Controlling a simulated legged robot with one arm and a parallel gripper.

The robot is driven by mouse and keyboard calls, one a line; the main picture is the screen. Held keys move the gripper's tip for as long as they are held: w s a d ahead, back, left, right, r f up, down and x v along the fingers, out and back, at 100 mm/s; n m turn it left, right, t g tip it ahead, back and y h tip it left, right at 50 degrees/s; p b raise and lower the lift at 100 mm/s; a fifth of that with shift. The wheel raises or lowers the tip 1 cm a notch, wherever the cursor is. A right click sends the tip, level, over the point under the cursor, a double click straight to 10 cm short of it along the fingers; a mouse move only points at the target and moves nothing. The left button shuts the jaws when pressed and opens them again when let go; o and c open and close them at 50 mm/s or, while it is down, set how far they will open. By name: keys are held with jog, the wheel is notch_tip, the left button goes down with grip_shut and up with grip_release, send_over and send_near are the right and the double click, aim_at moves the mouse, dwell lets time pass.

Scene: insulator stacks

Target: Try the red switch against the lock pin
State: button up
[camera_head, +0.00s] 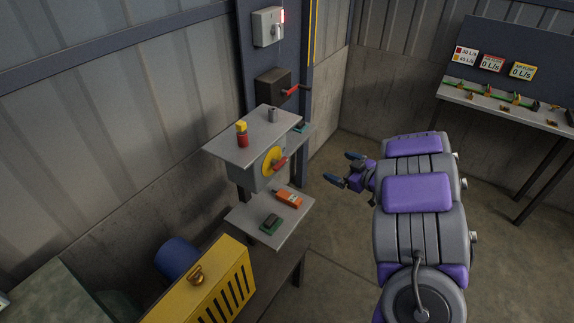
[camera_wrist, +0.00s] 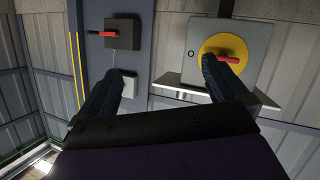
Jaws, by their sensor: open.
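A red switch handle (camera_head: 280,163) sits on a yellow disc (camera_head: 270,160) on the front of a grey box (camera_head: 262,178) under the upper shelf. The handle (camera_wrist: 229,60) also shows in the wrist view, beside an "O" mark. A second red handle (camera_head: 290,91) is on a black box (camera_head: 272,84) higher on the post. I cannot make out a lock pin at either one. My gripper (camera_head: 342,168) is open and empty, to the right of the grey box and apart from it. In the wrist view one finger overlaps the yellow disc's edge.
The lower shelf (camera_head: 262,234) holds an orange device (camera_head: 288,198). A yellow machine (camera_head: 205,288) stands at front left. Open floor lies right of the shelves.

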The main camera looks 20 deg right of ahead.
jog(key=s+a+f+y, duration=0.2)
jog(key=s+a+y, duration=0.2)
jog(key=s+y, duration=0.15)
jog(key=t+y+b, duration=0.1)
jog(key=b, duration=0.1)
send_near(283, 163)
jog(key=shift+n, duration=0.4)
jog(key=x, duration=0.8)
jog(key=shift+w+a, duration=0.15)
jog(key=shift+c, duration=0.4)
jog(key=c, duration=0.9)
jog(key=shift+n, duration=0.8)
jog(key=shift+c, duration=0.2)
